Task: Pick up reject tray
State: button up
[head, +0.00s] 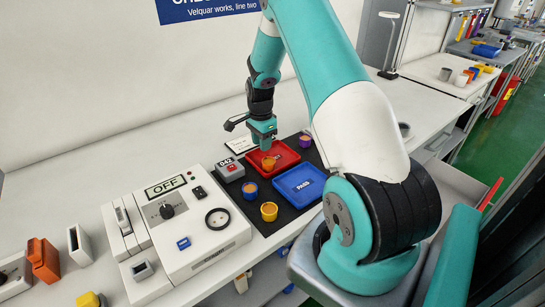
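A red tray (290,155), which appears to be the reject tray though I see no readable label on it, lies on a dark mat. An orange-yellow cup (269,164) shows at the tray, low in front of my gripper. My gripper (265,146) points down over the tray's back left part. Its fingers are small and partly hidden, so I cannot tell whether they are open or touch the tray or cup. A blue tray (299,186) marked "PASS" lies just in front of the red one.
A grey "042" box (230,169) is at left. A white control unit marked "OFF" (200,232) stands further left.

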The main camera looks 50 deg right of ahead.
jog(key=shift+f, duration=0.7)
grip_shut()
jog(key=shift+r, duration=0.1)
